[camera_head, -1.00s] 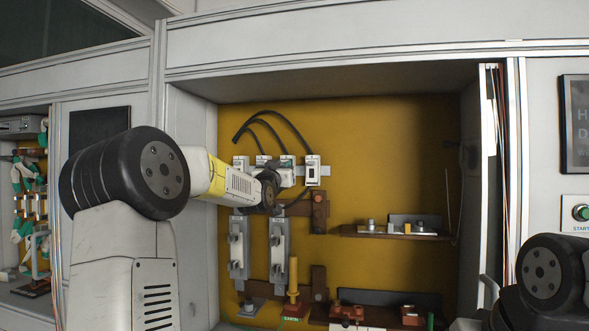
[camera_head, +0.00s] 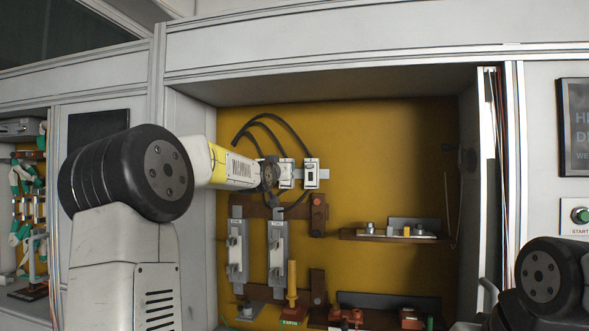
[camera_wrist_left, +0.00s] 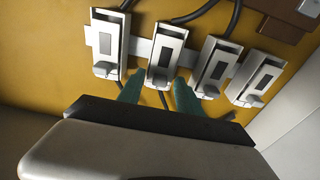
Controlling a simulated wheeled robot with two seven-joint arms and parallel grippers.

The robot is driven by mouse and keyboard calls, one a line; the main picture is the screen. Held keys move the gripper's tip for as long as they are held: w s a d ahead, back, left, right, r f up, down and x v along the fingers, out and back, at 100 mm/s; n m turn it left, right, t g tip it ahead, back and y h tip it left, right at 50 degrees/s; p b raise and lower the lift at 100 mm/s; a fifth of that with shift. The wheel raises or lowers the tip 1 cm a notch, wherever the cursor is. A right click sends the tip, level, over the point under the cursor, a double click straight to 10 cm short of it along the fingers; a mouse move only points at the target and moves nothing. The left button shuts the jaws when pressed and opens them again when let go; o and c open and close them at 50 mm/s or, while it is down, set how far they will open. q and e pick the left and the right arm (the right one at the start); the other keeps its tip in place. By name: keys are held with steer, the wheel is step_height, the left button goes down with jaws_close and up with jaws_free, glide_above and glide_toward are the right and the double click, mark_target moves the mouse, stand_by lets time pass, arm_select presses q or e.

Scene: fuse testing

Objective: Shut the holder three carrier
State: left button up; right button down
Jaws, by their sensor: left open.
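A row of several white fuse holders hangs on the yellow back panel. In the left wrist view, the second holder from the left (camera_wrist_left: 165,55) stands between my left gripper's two teal fingers. My left gripper (camera_wrist_left: 157,84) is open, its fingertips at either side of that holder's lower tab; contact cannot be told. A holder (camera_wrist_left: 108,45) stands to its left and two more (camera_wrist_left: 212,65) to its right. In the head view, my left wrist hides the left holders; the third (camera_head: 287,172) and rightmost (camera_head: 311,173) show. My right gripper is out of frame.
Black cables (camera_head: 270,125) loop above the holders. Two grey fuse units (camera_head: 277,250) hang below, beside a yellow-orange upright handle (camera_head: 292,280). A brown shelf (camera_head: 390,235) with small parts stands to the right. The panel's upper right is bare.

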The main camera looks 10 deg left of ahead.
arm_select(q)
steer(key=s, duration=0.7)
steer(key=shift+s+a+f, duration=0.15)
steer(key=shift+s+f, duration=0.1)
steer(key=shift+f, duration=0.15)
steer(key=s+d+f+g, duration=0.2)
steer(key=s+f+g, duration=0.2)
steer(key=s+f, duration=0.6)
steer(key=s+d+f+g+h, duration=0.1)
steer(key=s+d+f+g, duration=0.2)
steer(key=s+f, duration=0.7)
steer(key=s+d+f+g, duration=0.3)
steer(key=s+f+g, duration=0.3)
steer(key=s, duration=1.1)
step_height(320, 180, down, 4)
steer(key=shift+s+f+h, duration=0.15)
steer(key=shift+s+h, duration=0.05)
steer(key=shift+h, duration=0.1)
steer(key=shift+d, duration=0.1)
